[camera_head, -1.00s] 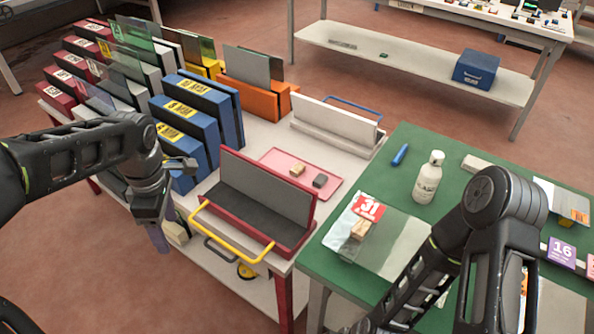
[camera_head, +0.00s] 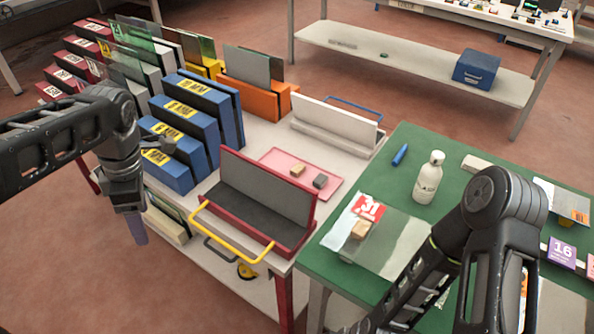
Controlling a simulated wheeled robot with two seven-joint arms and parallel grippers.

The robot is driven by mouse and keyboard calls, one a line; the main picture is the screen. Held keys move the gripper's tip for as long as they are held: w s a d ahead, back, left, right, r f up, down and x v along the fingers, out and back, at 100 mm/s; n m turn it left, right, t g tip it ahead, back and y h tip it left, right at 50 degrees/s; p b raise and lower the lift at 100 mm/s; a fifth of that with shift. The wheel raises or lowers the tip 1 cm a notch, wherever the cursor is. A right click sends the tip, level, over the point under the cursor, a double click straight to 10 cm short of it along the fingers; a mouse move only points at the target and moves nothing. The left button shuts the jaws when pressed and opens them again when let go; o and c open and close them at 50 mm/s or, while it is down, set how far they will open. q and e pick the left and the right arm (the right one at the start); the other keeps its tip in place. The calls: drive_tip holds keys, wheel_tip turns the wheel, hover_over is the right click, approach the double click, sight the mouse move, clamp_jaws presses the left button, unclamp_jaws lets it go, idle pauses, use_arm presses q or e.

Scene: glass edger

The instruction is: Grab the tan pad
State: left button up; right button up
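A small tan pad (camera_head: 297,170) lies on the pink tray (camera_head: 272,156) on the white cart, beside a dark grey pad (camera_head: 319,181). A second tan block (camera_head: 361,229) rests on the glass sheet on the green table; which of the two is the tan pad is not marked. My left gripper (camera_head: 136,227) hangs pointing down at the cart's left front edge, well left of the tray and apart from both tan pieces. Its fingers are seen too edge-on to judge their opening. My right arm crosses the lower right; its gripper is out of view.
The red rack with yellow handle (camera_head: 262,200) stands between my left gripper and the tray. Several blue holders (camera_head: 188,112) stand behind the gripper. A white bottle (camera_head: 428,178) and blue marker (camera_head: 400,155) are on the green table.

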use_arm(q)
drive_tip(key=d+f+m+h, duration=0.2)
drive_tip(key=d+f+m, duration=0.35)
drive_tip(key=f, duration=0.55)
drive_tip(key=d+f+m+h, duration=0.1)
drive_tip(key=d+f+m, duration=0.3)
drive_tip(key=d+f, duration=0.45)
drive_tip(key=s+d+f+m+h, duration=0.1)
drive_tip(key=s+d+f+m, duration=0.3)
drive_tip(key=s+f, duration=0.3)
drive_tip(key=s+d+f+m+t+h, duration=0.1)
drive_tip(key=s+d+f+m, duration=0.4)
drive_tip(key=s+f, duration=0.3)
wheel_tip(320, 180, down, 3)
drive_tip(key=shift+d+r+m+h, duration=0.15)
drive_tip(key=shift+m+h, duration=0.15)
drive_tip(key=shift+m, duration=0.45)
drive_tip(key=shift+c, duration=0.3)
